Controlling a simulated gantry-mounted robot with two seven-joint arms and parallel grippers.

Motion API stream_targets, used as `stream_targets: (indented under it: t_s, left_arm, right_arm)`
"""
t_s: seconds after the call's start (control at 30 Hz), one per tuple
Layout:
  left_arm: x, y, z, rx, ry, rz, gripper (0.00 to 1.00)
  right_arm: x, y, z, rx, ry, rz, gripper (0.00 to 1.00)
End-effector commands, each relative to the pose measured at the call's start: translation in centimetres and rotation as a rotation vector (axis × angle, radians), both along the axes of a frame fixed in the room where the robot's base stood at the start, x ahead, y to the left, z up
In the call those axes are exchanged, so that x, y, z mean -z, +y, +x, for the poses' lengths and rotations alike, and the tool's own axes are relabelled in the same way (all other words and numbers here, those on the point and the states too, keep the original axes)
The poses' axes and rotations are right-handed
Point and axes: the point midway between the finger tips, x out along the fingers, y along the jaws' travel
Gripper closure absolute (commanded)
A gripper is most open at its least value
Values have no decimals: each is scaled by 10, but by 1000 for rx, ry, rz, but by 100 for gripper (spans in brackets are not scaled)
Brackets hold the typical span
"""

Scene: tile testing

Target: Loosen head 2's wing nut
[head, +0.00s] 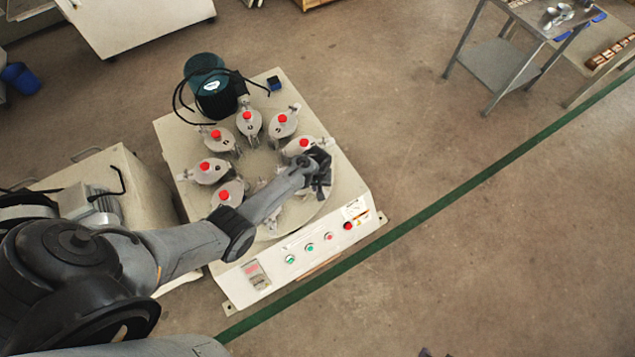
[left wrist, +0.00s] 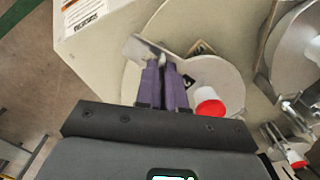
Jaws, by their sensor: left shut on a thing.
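The tile testing machine (head: 357,184) has a round table with several grey heads, each with a red knob. My left gripper (head: 322,178) is at the head (head: 303,146) on the right of the ring; no number is readable on it. In the left wrist view, the purple fingers (left wrist: 163,62) are close together on a small silver wing nut (left wrist: 162,58), beside a flat metal bracket (left wrist: 139,50) at the head's edge. The fingers mostly hide the nut. The same head's plate (left wrist: 222,75) and red knob (left wrist: 208,101) lie right of the fingers. My right gripper is not seen.
A green-black motor (head: 210,88) with cables stands at the machine's back corner. Neighbouring heads (head: 283,122) sit close by. The front panel (head: 300,257) carries coloured buttons. A metal table (head: 497,70) stands far right; the floor between is clear.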

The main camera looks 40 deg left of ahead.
Motion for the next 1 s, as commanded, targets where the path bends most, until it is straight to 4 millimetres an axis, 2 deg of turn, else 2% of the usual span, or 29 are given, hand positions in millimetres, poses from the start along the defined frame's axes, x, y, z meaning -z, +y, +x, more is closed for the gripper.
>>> stream_targets:
  t_s: [0.1, 0.4, 1.0]
  left_arm:
    - [-3, -1, 0, -112, 2, -3, 100]
    - [-1, -2, 1, -396, 1, -3, 100]
    - [1, -2, 1, -931, 1, -3, 100]
  right_arm:
    - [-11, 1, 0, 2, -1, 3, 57]
    - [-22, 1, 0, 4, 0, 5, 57]
    - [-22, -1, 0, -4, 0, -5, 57]
